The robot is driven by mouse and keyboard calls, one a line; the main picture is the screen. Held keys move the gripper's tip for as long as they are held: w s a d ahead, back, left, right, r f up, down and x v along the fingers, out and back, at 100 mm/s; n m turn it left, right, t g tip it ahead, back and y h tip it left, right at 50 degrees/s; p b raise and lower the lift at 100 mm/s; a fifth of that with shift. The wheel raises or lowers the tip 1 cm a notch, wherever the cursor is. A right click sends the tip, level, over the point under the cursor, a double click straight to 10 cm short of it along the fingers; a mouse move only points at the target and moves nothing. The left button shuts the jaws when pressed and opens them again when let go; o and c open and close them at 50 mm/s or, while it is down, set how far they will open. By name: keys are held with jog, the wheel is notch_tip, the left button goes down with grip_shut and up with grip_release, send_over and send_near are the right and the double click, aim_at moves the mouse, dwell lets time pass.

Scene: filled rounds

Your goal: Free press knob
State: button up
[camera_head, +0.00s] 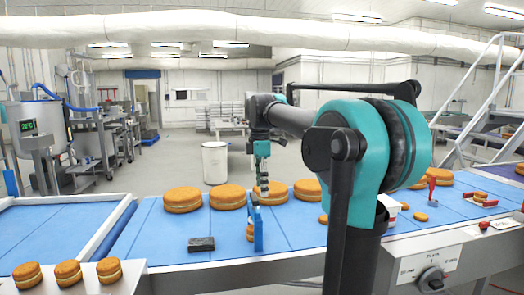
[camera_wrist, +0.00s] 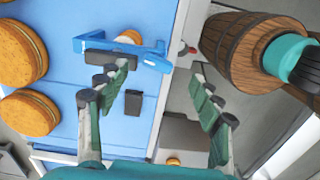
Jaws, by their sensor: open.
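My gripper (camera_head: 261,182) is open and empty, pointing down above the blue worktop. In the wrist view its two fingers (camera_wrist: 157,85) are spread wide apart. A blue upright frame (camera_head: 258,230) stands on the worktop just below my gripper; it shows beyond the fingers in the wrist view (camera_wrist: 153,58). A small filled round sits by this frame, partly hidden. A black knob with a red mark (camera_head: 432,279) is on the front panel (camera_head: 425,265) at lower right. I cannot tell which part is the press knob. My gripper is well apart from the panel knob.
A dark block (camera_head: 201,244) lies left of the blue frame. Large filled rounds (camera_head: 182,200) stand along the back of the worktop. Smaller rounds (camera_head: 68,273) sit on a pale ledge at front left. Red fittings (camera_head: 432,186) stand at right. My arm hides part of the middle.

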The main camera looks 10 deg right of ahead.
notch_tip(320, 180, up, 12)
dwell(1.5)
dwell(0.4)
notch_tip(320, 180, up, 12)
dwell(0.5)
jog(key=shift+a+f, duration=0.1)
jog(key=shift+c, duration=0.3)
jog(key=shift+f, duration=0.1)
jog(key=c, duration=0.6)
jog(key=m, duration=2)
send_over(258, 209)
notch_tip(258, 209, down, 14)
notch_tip(258, 209, down, 17)
jog(key=shift+s+f, duration=0.15)
